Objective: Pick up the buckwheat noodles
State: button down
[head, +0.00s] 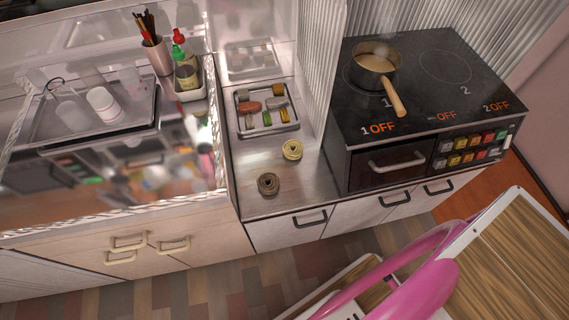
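The buckwheat noodles appear to be the brown-grey round nest (268,184) on the bare metal counter, close to its front edge. A paler yellow noodle nest (292,150) lies just behind it to the right, apart from it. Both lie flat with nothing on top of them. My gripper is not in view, and nothing is seen touching either nest.
A tray (296,127) with several small food pieces sits behind the nests. The stove (425,75) stands to the right with a steaming pot (374,66), its handle pointing forward. Bare counter surrounds the nests.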

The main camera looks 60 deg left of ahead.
aim_at(267, 177)
jog(key=k+j+u, duration=0.15)
jog(key=k+u, duration=0.25)
jog(key=k, duration=0.25)
jog(key=l+u, duration=0.15)
jog(key=u, duration=0.3)
jog(key=l+u, duration=0.1)
jog(key=u, duration=0.4)
jog(key=k+u, duration=0.1)
jog(key=u, duration=0.35)
jog(key=k+l+u, duration=0.1)
jog(key=u, duration=0.35)
jog(key=k+l+u, duration=0.25)
jog(key=l, duration=0.2)
jog(key=l+u, duration=0.15)
jog(key=l, duration=0.2)
jog(key=k+l+u, duration=0.15)
jog(key=l, duration=0.2)
jog(key=k+l+u, duration=0.15)
jog(key=l, duration=0.2)
